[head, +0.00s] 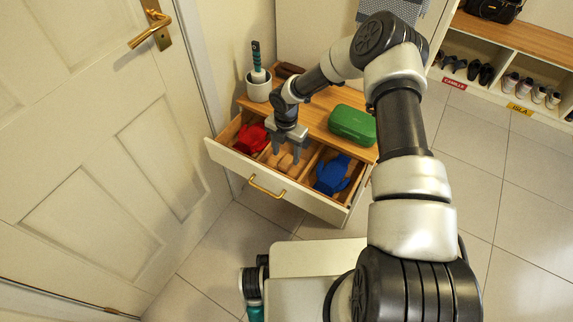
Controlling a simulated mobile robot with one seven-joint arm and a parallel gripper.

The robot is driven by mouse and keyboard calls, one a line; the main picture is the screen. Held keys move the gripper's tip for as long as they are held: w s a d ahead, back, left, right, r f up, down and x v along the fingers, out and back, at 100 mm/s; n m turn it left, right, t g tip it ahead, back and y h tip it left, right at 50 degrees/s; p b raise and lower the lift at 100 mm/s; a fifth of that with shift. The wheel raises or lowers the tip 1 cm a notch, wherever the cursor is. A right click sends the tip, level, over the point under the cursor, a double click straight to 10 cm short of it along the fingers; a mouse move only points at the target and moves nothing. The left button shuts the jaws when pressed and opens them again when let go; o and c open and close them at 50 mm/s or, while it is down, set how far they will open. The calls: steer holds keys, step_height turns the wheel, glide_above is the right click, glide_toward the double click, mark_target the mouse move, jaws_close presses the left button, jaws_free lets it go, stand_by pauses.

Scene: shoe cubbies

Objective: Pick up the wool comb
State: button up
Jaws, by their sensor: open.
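A small tan, wooden-looking object, which may be the wool comb (284,163), lies in the middle compartment of the open drawer (243,170). It is small and partly covered by my gripper, so I cannot make out teeth or its full shape. My gripper (286,149) points down over that compartment, with its fingers apart on either side of the tan object's far part. I cannot tell whether the fingers touch it.
A red item (250,138) lies in the drawer's left compartment and a blue item (332,174) in the right. On the cabinet top stand a white pot (258,90) holding a brush, a dark brown object (289,70) and a green case (352,125). A door (90,150) is close on the left.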

mark_target(286, 160)
steer(key=f, duration=0.1)
steer(key=f+b, duration=0.1)
steer(key=f, duration=0.3)
steer(key=shift+w+f, duration=0.15)
steer(key=shift+w, duration=0.15)
steer(key=c, duration=1.2)
steer(key=shift+o, duration=0.2)
step_height(286, 160, up, 10)
steer(key=shift+r+p, duration=0.1)
steer(key=shift+p, duration=0.85)
